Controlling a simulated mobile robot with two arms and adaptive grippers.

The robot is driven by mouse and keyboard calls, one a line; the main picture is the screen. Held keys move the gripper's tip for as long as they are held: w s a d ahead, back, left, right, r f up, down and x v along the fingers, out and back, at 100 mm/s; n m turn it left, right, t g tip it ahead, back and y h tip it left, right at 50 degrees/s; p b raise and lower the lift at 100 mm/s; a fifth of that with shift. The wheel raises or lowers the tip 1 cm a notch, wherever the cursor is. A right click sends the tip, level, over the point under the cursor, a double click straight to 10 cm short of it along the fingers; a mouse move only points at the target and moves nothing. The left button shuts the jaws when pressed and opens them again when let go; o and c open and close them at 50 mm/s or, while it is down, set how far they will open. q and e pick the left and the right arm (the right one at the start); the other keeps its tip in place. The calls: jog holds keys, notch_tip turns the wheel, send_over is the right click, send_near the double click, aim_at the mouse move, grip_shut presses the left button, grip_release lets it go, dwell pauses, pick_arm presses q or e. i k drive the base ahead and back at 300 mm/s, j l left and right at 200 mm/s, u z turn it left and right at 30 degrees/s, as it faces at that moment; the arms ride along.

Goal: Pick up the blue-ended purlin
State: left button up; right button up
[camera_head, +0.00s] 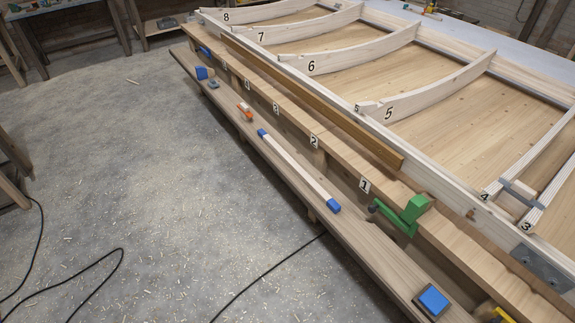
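The blue-ended purlin (297,168) is a slim pale wooden strip with a blue block at each end. It lies lengthwise on the low plank (385,258) along the near side of the workbench. Its far end is near the middle of the picture's upper half, and its near end is left of the green clamp. Neither of my grippers shows in the head view.
A green clamp (405,213) sits at the bench edge. A blue-topped block (432,302), an orange tool (244,111) and a blue item (202,73) rest on the plank. A brown beam (320,105) lies above. Cables (265,277) cross the otherwise open floor.

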aim_at(322, 196)
jog(key=i+j+z, duration=0.1)
jog(key=z, duration=0.7)
jog(key=i+j+z, duration=0.2)
jog(key=j, duration=0.15)
jog(key=i+j+z, duration=0.2)
jog(key=j, duration=0.15)
jog(key=j+z, duration=0.15)
jog(key=j, duration=0.25)
jog(key=i+j+z, duration=0.2)
jog(key=j, duration=0.2)
jog(key=j+z, duration=0.2)
jog(key=j, duration=0.2)
jog(key=i, duration=0.05)
